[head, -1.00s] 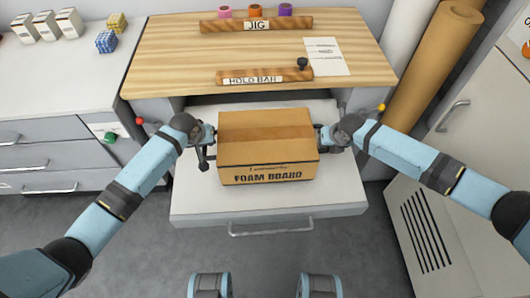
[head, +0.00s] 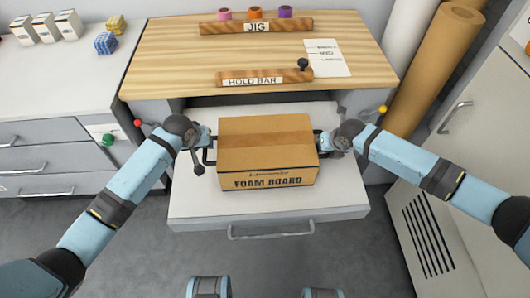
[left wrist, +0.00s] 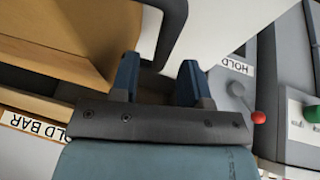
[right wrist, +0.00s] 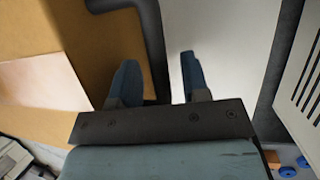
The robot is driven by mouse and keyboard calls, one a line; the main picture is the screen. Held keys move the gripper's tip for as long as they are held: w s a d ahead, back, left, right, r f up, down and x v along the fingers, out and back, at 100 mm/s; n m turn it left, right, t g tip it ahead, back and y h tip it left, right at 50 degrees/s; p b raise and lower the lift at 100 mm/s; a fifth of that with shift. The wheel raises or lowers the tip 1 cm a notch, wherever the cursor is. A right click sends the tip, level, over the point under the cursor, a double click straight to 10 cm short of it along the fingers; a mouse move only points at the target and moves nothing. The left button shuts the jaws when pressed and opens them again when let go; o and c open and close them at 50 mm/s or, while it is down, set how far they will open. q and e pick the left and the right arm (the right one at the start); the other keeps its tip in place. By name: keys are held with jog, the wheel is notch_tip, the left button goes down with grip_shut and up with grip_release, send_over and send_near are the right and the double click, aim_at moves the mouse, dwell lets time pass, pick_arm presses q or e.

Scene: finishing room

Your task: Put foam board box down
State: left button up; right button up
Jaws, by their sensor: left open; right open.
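The foam board box (head: 267,148) is a closed brown carton with "FOAM BOARD" on its front. It sits upright on the pale pulled-out shelf (head: 200,205) below the wooden worktop. My left gripper (head: 209,145) is at its left side and my right gripper (head: 322,142) at its right side. In the left wrist view the fingers (left wrist: 158,82) are apart, with a dark handle (left wrist: 170,30) of the box near them. In the right wrist view the fingers (right wrist: 160,80) are also apart, with a dark handle (right wrist: 152,45) between them. The box's underside is hidden.
The wooden worktop (head: 180,60) behind carries a hold bar (head: 265,77), a jig bar (head: 256,27) and a paper sheet (head: 327,58). Levers with a red knob (head: 138,123) and a yellow knob (head: 382,110) stand near my wrists. A grey cabinet (head: 450,190) is on the right.

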jog(key=shift+s+r, duration=0.1)
jog(key=shift+r, duration=0.1)
pick_arm(q)
jog(key=v, duration=0.8)
jog(key=shift+r, duration=0.4)
pick_arm(e)
jog(key=v, duration=1.1)
jog(key=shift+r, duration=0.3)
pick_arm(q)
jog(key=shift+s, duration=0.15)
pick_arm(e)
jog(key=shift+d, duration=0.15)
